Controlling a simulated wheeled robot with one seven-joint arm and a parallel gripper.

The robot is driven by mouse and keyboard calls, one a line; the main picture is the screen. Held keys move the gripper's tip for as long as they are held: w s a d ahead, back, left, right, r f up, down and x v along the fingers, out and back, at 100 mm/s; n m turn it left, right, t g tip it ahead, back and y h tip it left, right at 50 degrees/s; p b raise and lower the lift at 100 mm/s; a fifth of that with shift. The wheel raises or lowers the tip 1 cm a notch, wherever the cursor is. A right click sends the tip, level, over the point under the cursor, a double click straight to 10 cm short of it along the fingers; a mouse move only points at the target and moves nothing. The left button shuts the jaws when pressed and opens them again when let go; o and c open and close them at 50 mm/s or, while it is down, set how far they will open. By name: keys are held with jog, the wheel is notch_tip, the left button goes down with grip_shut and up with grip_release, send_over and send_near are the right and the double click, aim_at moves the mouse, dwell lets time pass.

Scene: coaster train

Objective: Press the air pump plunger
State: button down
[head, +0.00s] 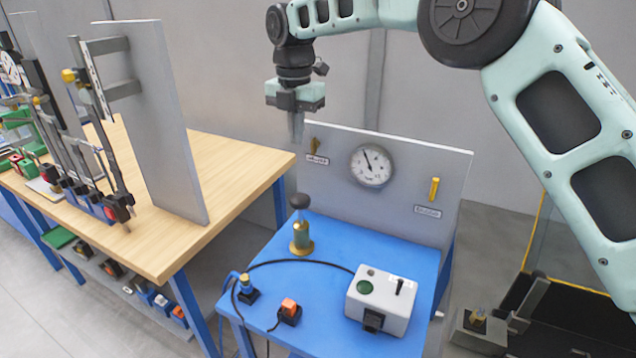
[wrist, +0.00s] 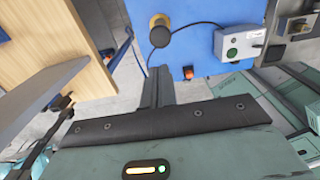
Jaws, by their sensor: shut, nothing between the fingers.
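The air pump stands upright on the blue table, with a brass body (head: 301,240) and a dark round plunger knob (head: 299,201) on top. The knob sits clear above the body. In the wrist view the knob (wrist: 160,37) lies just beyond my fingertips, with part of the brass body (wrist: 157,20) showing behind it. My gripper (head: 297,138) points down, shut and empty, and appears above the knob with a clear gap in the head view. Its closed fingers also show in the wrist view (wrist: 158,72).
The blue table (head: 335,245) also holds a grey control box (head: 381,302) with a green button, an orange-topped block (head: 290,312) and black hoses. A back panel (head: 330,190) carries a dial gauge (head: 371,166). A wooden bench (head: 225,165) with an upright grey board stands left.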

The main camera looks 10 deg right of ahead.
aim_at(300, 198)
jog(key=shift+d, duration=0.1)
notch_tip(300, 198, down, 14)
jog(key=p, duration=0.5)
dwell(0.5)
notch_tip(300, 198, down, 6)
jog(key=b, duration=0.4)
jog(key=shift+s+r, duration=0.1)
